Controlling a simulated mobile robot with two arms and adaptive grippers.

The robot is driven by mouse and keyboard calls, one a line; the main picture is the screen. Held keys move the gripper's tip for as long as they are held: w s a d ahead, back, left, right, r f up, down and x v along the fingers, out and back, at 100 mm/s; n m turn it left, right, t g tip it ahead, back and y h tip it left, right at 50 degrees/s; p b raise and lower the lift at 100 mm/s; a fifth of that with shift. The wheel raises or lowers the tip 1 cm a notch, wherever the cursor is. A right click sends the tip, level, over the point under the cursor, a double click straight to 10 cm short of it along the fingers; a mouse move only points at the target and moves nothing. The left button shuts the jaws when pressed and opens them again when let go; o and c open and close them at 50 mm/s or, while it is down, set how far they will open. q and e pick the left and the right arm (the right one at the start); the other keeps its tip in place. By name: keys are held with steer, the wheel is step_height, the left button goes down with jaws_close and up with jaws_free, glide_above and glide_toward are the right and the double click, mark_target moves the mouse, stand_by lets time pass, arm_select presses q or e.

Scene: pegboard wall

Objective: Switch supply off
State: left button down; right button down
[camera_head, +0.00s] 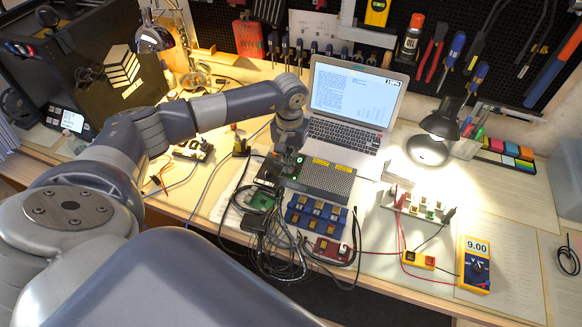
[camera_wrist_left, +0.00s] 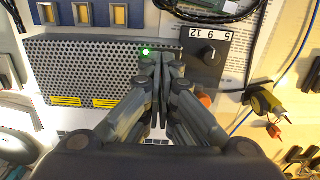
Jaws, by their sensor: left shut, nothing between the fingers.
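The power supply (camera_head: 325,179) is a perforated grey metal box with yellow labels, lying in front of the laptop. In the left wrist view the supply (camera_wrist_left: 100,68) shows a lit green light (camera_wrist_left: 145,51) and a black knob (camera_wrist_left: 208,55) beside the marks 5, 9 and 12. My left gripper (camera_head: 283,172) is over the supply's left end, pointing down. In the left wrist view its fingers (camera_wrist_left: 166,62) are shut and empty, close to the green light. They cover part of the control end, and I cannot make out the switch or any contact. My right gripper is out of view.
A yellow multimeter (camera_head: 475,265) reads 9.00 at the right. Black cables (camera_head: 285,250), a blue module rack (camera_head: 316,214) and a red board (camera_head: 331,250) lie in front of the supply. The laptop (camera_head: 350,105) stands behind, with a lamp (camera_head: 440,122) to its right.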

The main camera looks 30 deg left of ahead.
arm_select(q)
steer(key=shift+f+b, duration=1.15)
steer(key=shift+f, duration=0.05)
stand_by(1.0)
steer(key=shift+s, duration=0.15)
steer(key=shift+w+r+p, duration=0.2)
steer(key=shift+r+p, duration=0.25)
steer(key=shift+r, duration=0.35)
steer(key=shift+s+r+p, duration=0.1)
steer(key=shift+r+p, duration=1.1)
steer(key=shift+r, duration=1.55)
